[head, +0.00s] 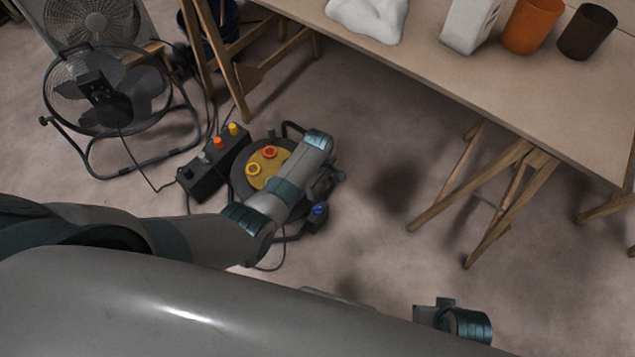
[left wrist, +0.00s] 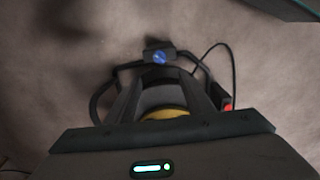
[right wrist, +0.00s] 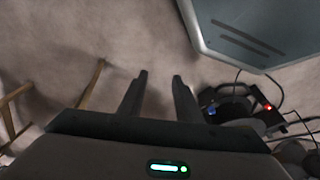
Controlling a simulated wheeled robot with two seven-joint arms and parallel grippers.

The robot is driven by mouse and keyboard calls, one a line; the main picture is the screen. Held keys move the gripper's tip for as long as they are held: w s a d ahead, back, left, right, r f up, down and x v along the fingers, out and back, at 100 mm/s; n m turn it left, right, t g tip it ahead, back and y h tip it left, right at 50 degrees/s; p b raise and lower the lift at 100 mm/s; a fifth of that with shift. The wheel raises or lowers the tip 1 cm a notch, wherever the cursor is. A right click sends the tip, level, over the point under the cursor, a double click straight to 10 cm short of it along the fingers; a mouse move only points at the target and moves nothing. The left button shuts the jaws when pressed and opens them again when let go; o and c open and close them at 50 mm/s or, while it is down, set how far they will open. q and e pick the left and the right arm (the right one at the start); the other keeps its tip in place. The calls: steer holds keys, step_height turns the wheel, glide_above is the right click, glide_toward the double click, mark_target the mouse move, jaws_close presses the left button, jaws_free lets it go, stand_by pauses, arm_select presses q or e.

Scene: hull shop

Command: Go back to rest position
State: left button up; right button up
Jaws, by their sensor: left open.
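My left arm (head: 200,240) reaches in from the left over the floor, with its wrist (head: 318,142) above a round dark machine with a yellow top (head: 264,170). My left gripper (left wrist: 160,78) shows in the left wrist view with its fingers apart and part of the machine behind them. I see nothing held, and I cannot tell whether the fingers touch the machine. My right gripper (right wrist: 159,75) is open and empty over bare floor in the right wrist view. Part of my right arm (head: 465,323) shows at the bottom of the head view; its fingers are hidden there.
A black box with coloured knobs (head: 214,163) and cables lie beside the machine. A floor fan (head: 100,90) stands at the left. A trestle table (head: 480,85) bears a white cloth (head: 368,18), a white container (head: 468,22), an orange cup (head: 533,25) and a dark cup (head: 587,32).

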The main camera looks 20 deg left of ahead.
arm_select(q)
steer(key=shift+r, duration=0.3)
arm_select(e)
steer(key=shift+f, duration=0.35)
arm_select(q)
steer(key=shift+s+f, duration=0.1)
arm_select(e)
steer(key=shift+w+a, duration=0.1)
arm_select(q)
steer(key=s+a+f+m+t+p, duration=0.1)
steer(key=s+m+p, duration=0.3)
steer(key=s+m, duration=0.4)
steer(key=s+a+f+m+t+h+p, duration=0.1)
steer(key=s+m+t+p, duration=0.3)
steer(key=s, duration=1.6)
steer(key=a+m+p, duration=0.1)
steer(key=m, duration=0.3)
steer(key=shift+s+f+m, duration=0.3)
steer(key=shift+s+f, duration=0.1)
arm_select(e)
step_height(320, 180, down, 13)
steer(key=w+a+t, duration=0.1)
steer(key=a+t, duration=0.1)
steer(key=shift+a+t+y, duration=0.15)
steer(key=shift+t+y, duration=0.15)
steer(key=shift+y, duration=0.1)
steer(key=shift+r, duration=0.15)
